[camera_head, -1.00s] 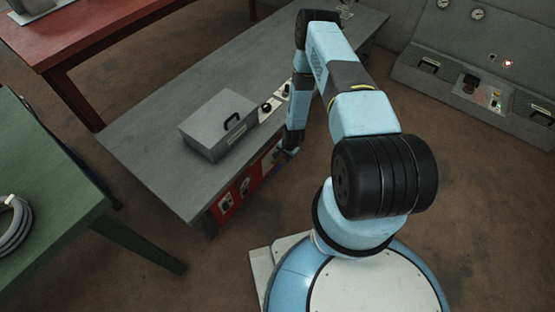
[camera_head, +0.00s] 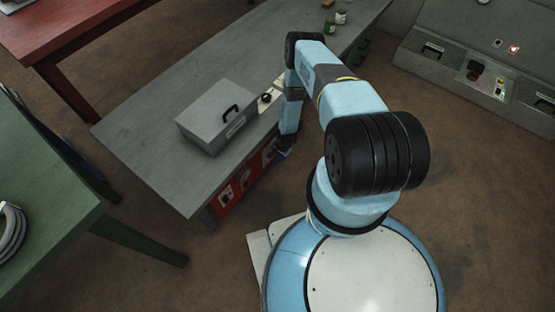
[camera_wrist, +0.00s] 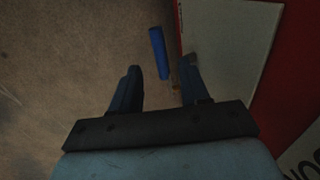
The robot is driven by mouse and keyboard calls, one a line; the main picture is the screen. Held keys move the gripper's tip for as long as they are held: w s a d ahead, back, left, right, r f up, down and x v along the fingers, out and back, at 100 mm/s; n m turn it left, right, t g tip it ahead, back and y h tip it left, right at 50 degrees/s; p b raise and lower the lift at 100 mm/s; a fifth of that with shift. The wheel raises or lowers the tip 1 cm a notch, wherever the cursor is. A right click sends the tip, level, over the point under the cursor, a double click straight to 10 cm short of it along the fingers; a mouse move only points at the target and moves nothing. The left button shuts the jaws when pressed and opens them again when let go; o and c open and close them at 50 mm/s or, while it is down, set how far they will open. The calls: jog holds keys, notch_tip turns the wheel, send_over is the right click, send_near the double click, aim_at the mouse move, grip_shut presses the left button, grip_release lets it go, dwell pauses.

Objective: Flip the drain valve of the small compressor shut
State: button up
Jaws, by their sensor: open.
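A blue lever (camera_wrist: 159,52), which looks like the drain valve's handle, shows in the wrist view against the brown floor, beside a pale panel with red edges. My gripper (camera_wrist: 162,67) is open. Its two dark fingers point toward the lever, whose near end shows between them; I cannot tell the gap in depth. In the head view a red unit (camera_head: 228,198) with pale plates stands under the grey bench, probably the compressor.
The grey bench (camera_head: 140,150) carries a grey case (camera_head: 208,118) and a small control strip by its front edge, with small jars (camera_head: 341,17) at the back. A green table (camera_head: 50,190) is left and a grey console (camera_head: 440,75) right. Floor between is clear.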

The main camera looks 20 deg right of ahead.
aim_at(277, 160)
jog(key=shift+w+a+f, duration=0.1)
jog(key=shift+w+f, duration=0.05)
jog(key=shift+f, duration=0.7)
jog(key=shift+w+a+f, duration=0.1)
jog(key=shift+f, duration=0.8)
jog(key=shift+w+a+f, duration=0.1)
jog(key=shift+w+f, duration=0.05)
jog(key=shift+f, duration=0.7)
grip_shut()
jog(key=shift+d, duration=0.1)
